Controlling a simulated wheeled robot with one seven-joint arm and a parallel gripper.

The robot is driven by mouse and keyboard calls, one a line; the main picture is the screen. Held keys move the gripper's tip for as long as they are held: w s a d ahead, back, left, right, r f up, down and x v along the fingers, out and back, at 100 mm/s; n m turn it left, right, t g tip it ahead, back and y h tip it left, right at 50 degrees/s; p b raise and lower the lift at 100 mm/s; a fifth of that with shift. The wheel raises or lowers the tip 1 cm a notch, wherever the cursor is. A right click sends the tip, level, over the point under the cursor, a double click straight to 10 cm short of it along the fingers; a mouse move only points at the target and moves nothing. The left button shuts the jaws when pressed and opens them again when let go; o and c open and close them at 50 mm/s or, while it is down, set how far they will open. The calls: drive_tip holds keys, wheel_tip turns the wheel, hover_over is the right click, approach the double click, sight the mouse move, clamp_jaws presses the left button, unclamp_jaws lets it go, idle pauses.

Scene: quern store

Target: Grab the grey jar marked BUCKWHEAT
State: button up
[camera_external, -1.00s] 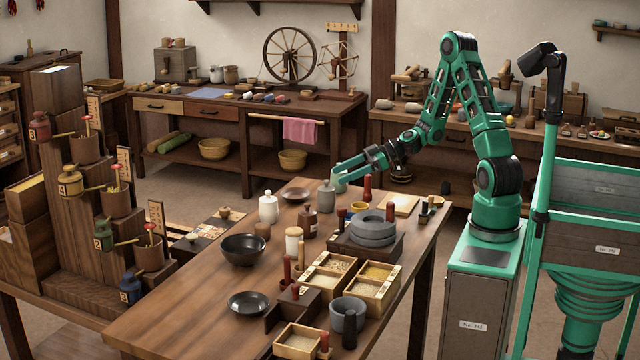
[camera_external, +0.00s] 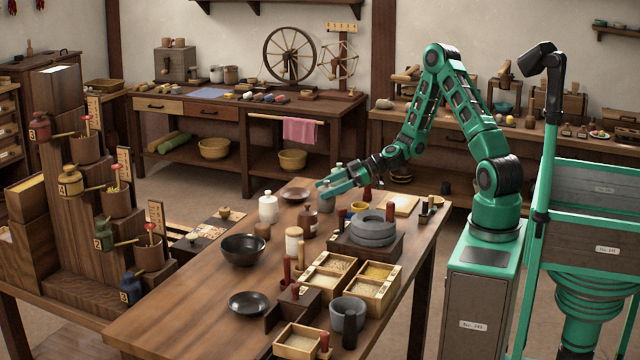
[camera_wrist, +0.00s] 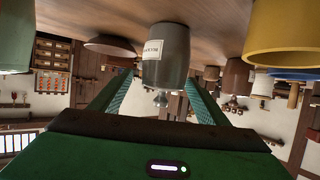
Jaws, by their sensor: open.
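The grey jar (camera_external: 326,206) stands upright near the far end of the wooden table. In the wrist view, where the scene is upside down, the grey jar (camera_wrist: 166,65) has a white label whose lettering is only partly legible. My gripper (camera_external: 329,190) is low at the jar, coming from the right. In the wrist view my gripper (camera_wrist: 160,85) is open, with one finger toward each side of the jar. I cannot tell whether either finger touches it. The fingers partly hide the jar in the external view.
A brown bottle (camera_external: 307,222), a white jar (camera_external: 268,208) and a reddish-brown dish (camera_external: 295,195) stand close by. A yellow bowl (camera_external: 359,207), a red-topped peg (camera_external: 367,190) and a grey stone quern (camera_external: 373,229) are to the right. The table's near left is clear.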

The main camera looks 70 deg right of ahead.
drive_tip(key=x, duration=0.4)
drive_tip(key=shift+a, duration=0.25)
drive_tip(key=c, duration=1.4)
drive_tip(key=shift+r, duration=0.2)
